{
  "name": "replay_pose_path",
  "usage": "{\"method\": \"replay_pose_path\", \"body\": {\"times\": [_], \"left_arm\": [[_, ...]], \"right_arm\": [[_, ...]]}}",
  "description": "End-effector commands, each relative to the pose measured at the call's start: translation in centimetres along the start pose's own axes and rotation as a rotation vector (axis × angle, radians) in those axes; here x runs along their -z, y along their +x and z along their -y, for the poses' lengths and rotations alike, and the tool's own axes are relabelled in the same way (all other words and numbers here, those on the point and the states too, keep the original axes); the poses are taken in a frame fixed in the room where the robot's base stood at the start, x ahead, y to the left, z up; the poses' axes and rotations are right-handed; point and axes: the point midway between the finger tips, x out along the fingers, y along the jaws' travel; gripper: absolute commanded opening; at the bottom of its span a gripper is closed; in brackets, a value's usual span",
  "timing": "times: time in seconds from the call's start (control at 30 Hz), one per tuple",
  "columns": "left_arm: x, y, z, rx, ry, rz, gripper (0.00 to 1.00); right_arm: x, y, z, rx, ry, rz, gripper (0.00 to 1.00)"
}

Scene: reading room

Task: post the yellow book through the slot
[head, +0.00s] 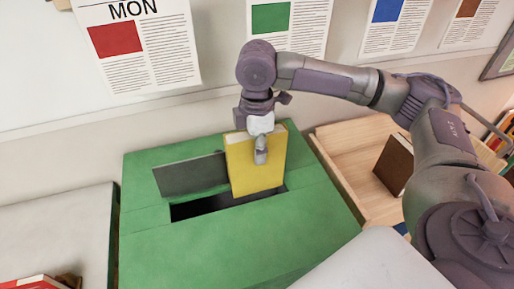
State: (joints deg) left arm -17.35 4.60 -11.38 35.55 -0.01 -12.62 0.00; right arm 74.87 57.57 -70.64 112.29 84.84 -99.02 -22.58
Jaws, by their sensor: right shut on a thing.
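The yellow book (257,171) stands upright over the right part of the dark slot (205,206) in the top of the green box (250,240). My right gripper (261,147) is shut on the book's upper edge from above. The book's lower edge is at the slot, and I cannot tell how far it reaches inside. A grey flap (190,174) stands raised behind the slot on the left. The left part of the slot is open and dark. My left gripper is not in view.
A wooden tray (345,165) with a brown book (396,164) stands right of the box. A red book (32,283) lies at the lower left. Printed sheets (150,60) hang on the wall behind. A pale surface (60,230) lies left of the box.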

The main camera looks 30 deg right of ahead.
Motion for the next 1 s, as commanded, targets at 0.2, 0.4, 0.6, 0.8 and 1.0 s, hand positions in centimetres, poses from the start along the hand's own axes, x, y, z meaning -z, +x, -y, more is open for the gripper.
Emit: {"method": "replay_pose_path", "body": {"times": [0.2,0.4,0.6,0.8,1.0], "left_arm": [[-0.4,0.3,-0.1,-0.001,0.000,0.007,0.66],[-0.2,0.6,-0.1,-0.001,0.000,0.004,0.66],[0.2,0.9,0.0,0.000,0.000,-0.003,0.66],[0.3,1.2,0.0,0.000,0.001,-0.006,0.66],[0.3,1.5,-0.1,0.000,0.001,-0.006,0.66]], "right_arm": [[0.0,1.6,0.0,0.000,0.001,-0.001,0.00],[0.0,3.1,0.0,0.000,0.001,-0.002,0.00],[0.0,4.6,0.0,0.000,0.001,-0.001,0.00],[0.1,6.1,0.0,-0.001,0.000,-0.002,0.00],[0.1,7.3,0.0,-0.001,0.000,-0.001,0.00]]}}
